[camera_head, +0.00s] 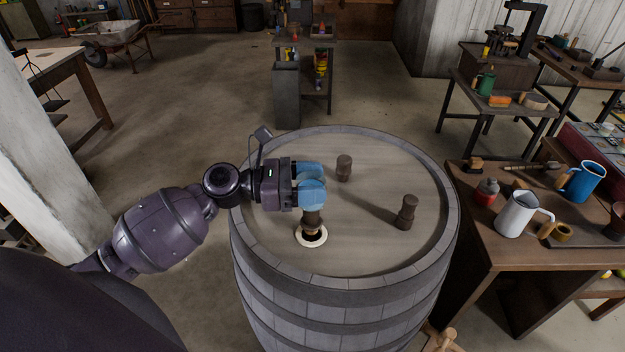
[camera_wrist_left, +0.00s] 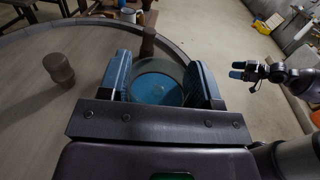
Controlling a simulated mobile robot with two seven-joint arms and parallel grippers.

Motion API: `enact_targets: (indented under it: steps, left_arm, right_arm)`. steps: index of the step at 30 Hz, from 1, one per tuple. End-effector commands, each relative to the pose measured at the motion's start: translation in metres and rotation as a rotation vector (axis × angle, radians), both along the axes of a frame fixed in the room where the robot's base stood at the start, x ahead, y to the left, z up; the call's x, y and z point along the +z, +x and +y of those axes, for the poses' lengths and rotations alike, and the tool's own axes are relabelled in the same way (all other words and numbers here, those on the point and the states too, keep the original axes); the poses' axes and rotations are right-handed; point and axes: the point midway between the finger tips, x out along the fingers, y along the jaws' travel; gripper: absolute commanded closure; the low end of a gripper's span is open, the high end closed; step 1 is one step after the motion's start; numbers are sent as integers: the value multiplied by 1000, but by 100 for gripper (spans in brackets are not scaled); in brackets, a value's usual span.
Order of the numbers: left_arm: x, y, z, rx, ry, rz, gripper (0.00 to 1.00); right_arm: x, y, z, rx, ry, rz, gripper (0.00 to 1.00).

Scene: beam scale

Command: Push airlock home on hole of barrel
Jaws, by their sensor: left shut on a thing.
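The barrel (camera_head: 275,160) stands upright, and the light-rimmed hole (camera_head: 301,240) is near the front left of its lid. My left gripper (camera_head: 312,186) is shut on the airlock (camera_head: 312,219), directly above the hole. The airlock's brown lower part looks upright, with its foot at the dark opening; how deep it sits I cannot tell. The blue fingers hide its upper part in the head view. In the left wrist view a clear, blue-tinted round body of the airlock (camera_wrist_left: 157,84) lies between the fingers. My right gripper (camera_wrist_left: 240,70) shows small at the right there, away from the barrel.
Two brown pegs stand on the lid, one behind (camera_head: 344,168) and one to the right (camera_head: 407,211). A workbench (camera_head: 490,248) right of the barrel carries a white jug (camera_head: 514,215), a blue mug (camera_head: 583,182) and a red jar (camera_head: 487,191). The lid's rim is raised.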

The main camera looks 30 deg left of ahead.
Motion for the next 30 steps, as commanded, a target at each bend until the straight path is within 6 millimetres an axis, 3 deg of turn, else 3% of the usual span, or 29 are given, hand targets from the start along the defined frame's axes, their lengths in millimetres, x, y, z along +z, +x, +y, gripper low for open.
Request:
enact_targets:
  steps: [30]
  left_arm:
    - [-25, 0, 0, 0, -1, -1, 84]
  right_arm:
    - [-17, -4, 0, -1, 0, 11, 36]
